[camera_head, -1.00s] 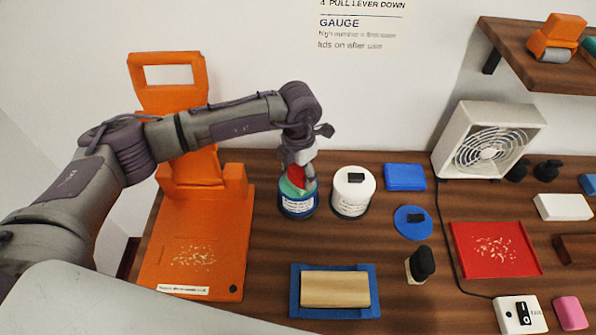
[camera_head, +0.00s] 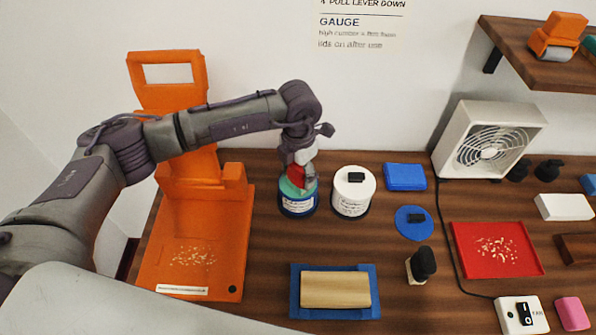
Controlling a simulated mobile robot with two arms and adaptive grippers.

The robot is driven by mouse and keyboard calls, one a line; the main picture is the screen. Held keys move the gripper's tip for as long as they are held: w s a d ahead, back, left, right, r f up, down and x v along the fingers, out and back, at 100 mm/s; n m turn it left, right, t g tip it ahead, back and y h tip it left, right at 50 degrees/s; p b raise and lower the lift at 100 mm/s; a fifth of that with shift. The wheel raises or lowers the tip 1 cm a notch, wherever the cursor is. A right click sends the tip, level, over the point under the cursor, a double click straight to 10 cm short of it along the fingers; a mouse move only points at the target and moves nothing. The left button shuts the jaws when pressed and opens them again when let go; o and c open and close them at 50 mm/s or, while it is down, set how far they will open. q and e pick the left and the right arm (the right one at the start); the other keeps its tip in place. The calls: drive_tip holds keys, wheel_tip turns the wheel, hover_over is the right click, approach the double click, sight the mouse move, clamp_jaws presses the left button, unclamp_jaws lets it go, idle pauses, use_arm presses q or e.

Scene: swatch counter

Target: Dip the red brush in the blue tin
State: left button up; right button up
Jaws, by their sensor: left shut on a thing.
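The blue tin (camera_head: 298,209) stands open on the counter, with a pale label on its front and teal paint (camera_head: 288,187) inside. My left gripper (camera_head: 302,166) is directly above the tin, pointing down, and is shut on the red brush (camera_head: 297,176). The red part of the brush shows just at the tin's mouth, over the teal. Its lower end is hidden, so I cannot tell how deep it reaches. My right gripper is not in view.
A white tin (camera_head: 352,205) with its lid on stands close right of the blue tin. A blue lid (camera_head: 407,227) lies further right. An orange press (camera_head: 203,225) is at left, a wood block on a blue tray (camera_head: 373,290) in front, a fan (camera_head: 491,140) behind at right.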

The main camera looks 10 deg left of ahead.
use_arm(q)
drive_tip(key=shift+s, duration=0.1)
idle(0.3)
drive_tip(key=shift+r+p, duration=0.55)
drive_tip(key=shift+r, duration=0.25)
drive_tip(key=shift+r+p, duration=1.15)
drive_tip(key=shift+r, duration=1.55)
drive_tip(key=shift+f, duration=0.1)
drive_tip(key=shift+s+a+m, duration=0.15)
drive_tip(key=shift+a+m, duration=0.15)
drive_tip(key=shift+m, duration=0.4)
drive_tip(key=s+a+m+b, duration=0.2)
drive_tip(key=s+a+m, duration=0.2)
drive_tip(key=m, duration=1)
drive_tip(key=s+a+r+m+b, duration=0.1)
drive_tip(key=s+a+m+b, duration=0.2)
drive_tip(key=s+m, duration=0.7)
drive_tip(key=m, duration=0.3)
drive_tip(key=shift+s+a+r+m, duration=0.15)
drive_tip(key=shift+s+a+m, duration=0.05)
drive_tip(key=shift+a+m, duration=0.2)
